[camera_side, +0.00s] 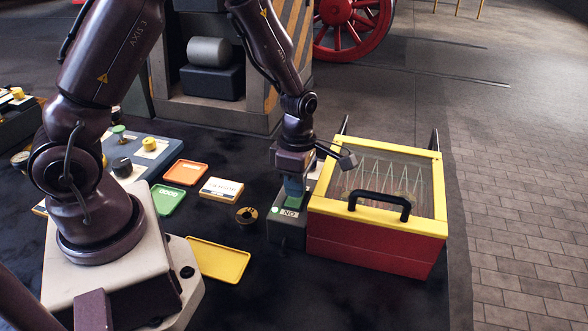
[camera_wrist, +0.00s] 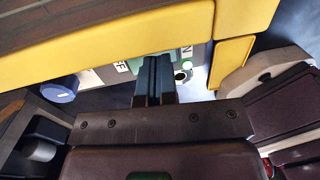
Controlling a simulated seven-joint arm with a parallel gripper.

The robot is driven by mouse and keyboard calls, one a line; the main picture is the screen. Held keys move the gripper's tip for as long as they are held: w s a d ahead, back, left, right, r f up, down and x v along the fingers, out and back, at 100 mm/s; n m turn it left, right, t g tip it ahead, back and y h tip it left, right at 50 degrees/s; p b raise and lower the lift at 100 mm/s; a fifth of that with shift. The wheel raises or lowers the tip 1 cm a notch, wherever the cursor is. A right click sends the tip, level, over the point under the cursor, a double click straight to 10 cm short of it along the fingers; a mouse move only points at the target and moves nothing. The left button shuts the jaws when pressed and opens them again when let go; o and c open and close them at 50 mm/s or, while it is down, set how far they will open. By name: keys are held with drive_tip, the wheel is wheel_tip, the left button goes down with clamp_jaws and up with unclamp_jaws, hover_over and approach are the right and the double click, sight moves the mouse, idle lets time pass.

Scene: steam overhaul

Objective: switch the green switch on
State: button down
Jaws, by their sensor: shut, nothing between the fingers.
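A small grey-green switch box (camera_side: 286,231) stands on the dark table, close against the left side of a red and yellow case. A green part of the switch (camera_side: 291,203) shows just below my fingertips. My gripper (camera_side: 293,192) is shut and empty, pointing down at the top of the box; I cannot tell whether it touches. The switch's position is hidden.
The red case (camera_side: 375,245) with yellow frame and black handle (camera_side: 379,203) stands immediately right of the switch. A yellow tray (camera_side: 218,260), a green tray (camera_side: 168,199), an orange tray (camera_side: 186,172) and a dark ring (camera_side: 246,215) lie left. A blue panel with knobs (camera_side: 139,154) is farther left.

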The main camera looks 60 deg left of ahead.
wheel_tip(320, 180, up, 13)
drive_tip(key=s+d, duration=0.1)
drive_tip(key=shift+s+d+r, duration=0.2)
drive_tip(key=shift+s+d, duration=0.1)
drive_tip(key=shift+d, duration=0.05)
drive_tip(key=s+r+m+t, duration=0.3)
drive_tip(key=s+r+m, duration=0.3)
drive_tip(key=m, duration=0.7)
drive_tip(key=s+r+m+t, duration=0.3)
drive_tip(key=s+r+m, duration=0.3)
drive_tip(key=m, duration=0.8)
drive_tip(key=shift+y, duration=0.4)
